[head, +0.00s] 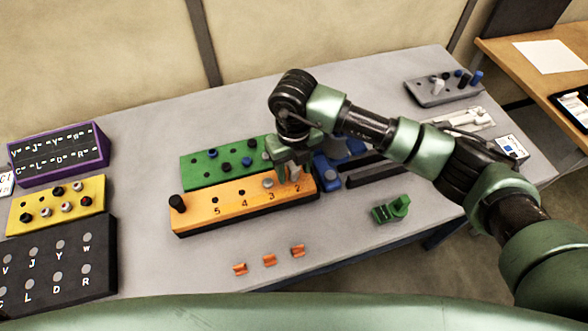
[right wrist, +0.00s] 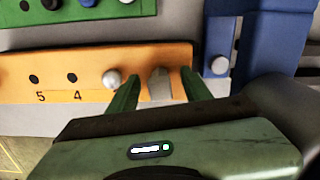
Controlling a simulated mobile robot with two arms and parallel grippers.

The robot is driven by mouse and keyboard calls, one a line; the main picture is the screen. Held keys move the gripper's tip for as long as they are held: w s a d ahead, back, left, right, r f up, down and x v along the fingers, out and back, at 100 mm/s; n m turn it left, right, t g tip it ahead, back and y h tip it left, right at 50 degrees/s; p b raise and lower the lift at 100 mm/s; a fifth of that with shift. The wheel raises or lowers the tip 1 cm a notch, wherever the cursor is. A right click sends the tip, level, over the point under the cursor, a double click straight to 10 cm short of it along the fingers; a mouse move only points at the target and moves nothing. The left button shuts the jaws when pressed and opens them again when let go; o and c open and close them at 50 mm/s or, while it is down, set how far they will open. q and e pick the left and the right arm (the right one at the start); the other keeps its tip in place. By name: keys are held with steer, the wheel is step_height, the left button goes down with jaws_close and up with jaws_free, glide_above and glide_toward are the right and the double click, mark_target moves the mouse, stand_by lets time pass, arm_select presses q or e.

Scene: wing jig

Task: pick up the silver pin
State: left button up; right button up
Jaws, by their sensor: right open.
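An orange numbered block (head: 222,208) lies on the grey table; it also shows in the right wrist view (right wrist: 58,90). One silver pin (right wrist: 160,84) stands in the block near the number 2, between my right gripper's fingers. Another round-topped silver pin (head: 268,183) stands by the number 3, just left of the fingers; it also shows in the right wrist view (right wrist: 112,78). My right gripper (head: 289,174) is open and low over the block's right end, its fingers either side of the nearer pin. I cannot tell whether they touch it. My left gripper is out of view.
A green block with pins (head: 202,172) lies just behind. A blue fixture (head: 327,172) stands close right of the gripper. Orange clips (head: 269,260) and a green part (head: 391,209) lie in front.

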mark_target(294, 166)
steer(key=c, duration=0.9)
jaws_close()
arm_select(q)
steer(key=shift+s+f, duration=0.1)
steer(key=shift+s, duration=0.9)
arm_select(e)
steer(key=shift+r, duration=0.15)
